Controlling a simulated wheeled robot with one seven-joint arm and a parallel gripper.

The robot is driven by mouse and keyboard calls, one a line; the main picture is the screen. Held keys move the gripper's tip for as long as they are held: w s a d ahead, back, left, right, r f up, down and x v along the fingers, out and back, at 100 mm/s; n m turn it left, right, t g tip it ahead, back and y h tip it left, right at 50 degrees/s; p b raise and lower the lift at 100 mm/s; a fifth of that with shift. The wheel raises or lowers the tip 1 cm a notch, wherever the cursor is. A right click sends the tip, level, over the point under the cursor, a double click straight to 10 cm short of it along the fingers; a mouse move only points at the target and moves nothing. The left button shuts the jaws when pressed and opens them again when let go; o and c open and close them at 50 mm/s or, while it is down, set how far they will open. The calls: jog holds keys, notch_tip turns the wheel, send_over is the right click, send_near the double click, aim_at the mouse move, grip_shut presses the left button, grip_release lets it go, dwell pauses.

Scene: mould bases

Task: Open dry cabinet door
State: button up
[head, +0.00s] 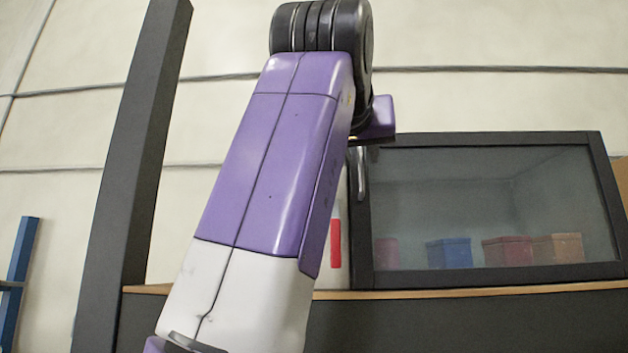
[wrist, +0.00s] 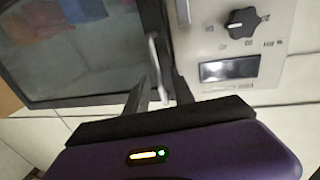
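The dry cabinet (head: 480,140) has a dark-framed glass door (head: 490,200), closed in its frame, in the right half of the head view. Its light vertical handle (head: 361,172) is at the door's left edge. The wrist view shows the door (wrist: 80,50) at the left and the handle (wrist: 154,58) near the middle. My gripper (wrist: 162,82) is open, with its two dark fingers apart and the handle's end appearing between them. I cannot tell whether either finger touches it. In the head view my arm hides the fingers.
A control panel with a black knob (wrist: 243,22) and a dark display (wrist: 230,69) is beside the door. Several coloured boxes (head: 449,253) stand behind the glass. The cabinet rests on a wood-edged counter (head: 470,293). A dark post (head: 135,150) stands left of my arm.

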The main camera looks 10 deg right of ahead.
grip_shut()
dwell(1.4)
